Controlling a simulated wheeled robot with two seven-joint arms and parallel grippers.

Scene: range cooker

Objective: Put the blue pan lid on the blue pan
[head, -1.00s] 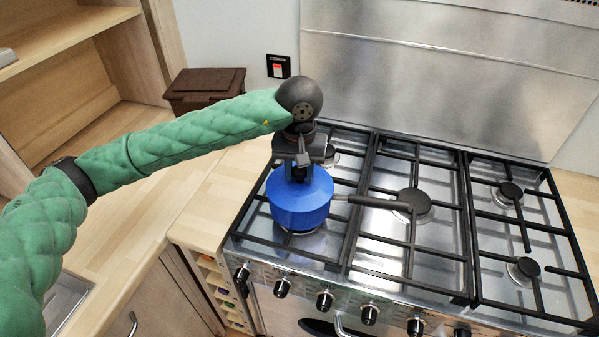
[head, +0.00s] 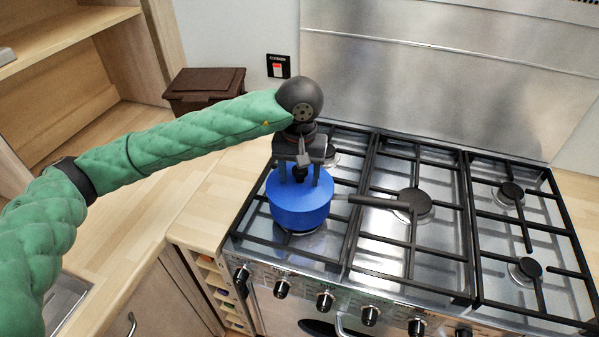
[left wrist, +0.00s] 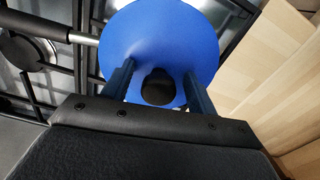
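The blue pan (head: 300,212) stands on the front left burner of the cooker, its dark handle (head: 375,202) pointing right. The blue pan lid (head: 278,187) lies on top of the pan and covers its opening; it also shows in the left wrist view (left wrist: 160,40). Its black knob (left wrist: 158,88) stands between the fingers of my left gripper (left wrist: 155,88), with a gap on each side. My left gripper, also in the head view (head: 300,178), is open just above the lid. My right gripper is in neither view.
Black pan supports (head: 415,235) and several bare burners spread to the right. A wooden worktop (head: 180,200) lies to the left, with a brown box (head: 205,90) at the back. A steel splashback (head: 450,80) rises behind the cooker.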

